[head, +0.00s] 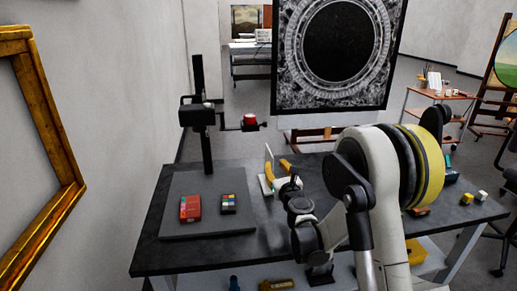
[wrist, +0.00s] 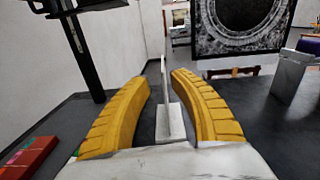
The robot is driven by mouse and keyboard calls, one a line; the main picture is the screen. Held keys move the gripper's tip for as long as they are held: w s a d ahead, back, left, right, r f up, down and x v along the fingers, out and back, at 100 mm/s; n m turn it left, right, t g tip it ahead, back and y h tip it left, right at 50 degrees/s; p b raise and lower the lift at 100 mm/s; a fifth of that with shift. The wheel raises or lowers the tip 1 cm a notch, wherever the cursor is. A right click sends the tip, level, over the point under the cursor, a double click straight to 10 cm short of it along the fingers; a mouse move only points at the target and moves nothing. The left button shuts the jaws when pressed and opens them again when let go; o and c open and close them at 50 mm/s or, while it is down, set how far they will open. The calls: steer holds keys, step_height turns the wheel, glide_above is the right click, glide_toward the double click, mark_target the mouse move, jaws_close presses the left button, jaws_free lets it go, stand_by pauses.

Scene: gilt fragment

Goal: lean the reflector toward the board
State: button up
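The reflector (wrist: 163,95) looks like a thin white upright panel on a pale foot. In the wrist view it stands between the two yellow fingers of my gripper (wrist: 160,80), with a gap on each side. My gripper is open. In the head view the reflector (head: 268,158) stands on the dark table, just right of the grey board (head: 185,226), and my gripper (head: 278,174) is around it. The reflector looks upright. Its lower part is partly hidden by the fingers and wrist.
A red box (head: 190,208) and a small colour card (head: 229,204) lie on the board. A large dark picture (head: 340,50) stands beyond the table (head: 150,256). A gilt frame (head: 60,140) is at left.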

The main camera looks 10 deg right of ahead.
mark_target(269, 150)
steer(key=shift+w+d+f+m, duration=0.15)
steer(key=shift+w+f+m, duration=0.25)
steer(key=shift+m, duration=0.1)
steer(key=shift+w, duration=0.25)
steer(key=w+b, duration=0.3)
steer(key=w, duration=0.7)
jaws_close()
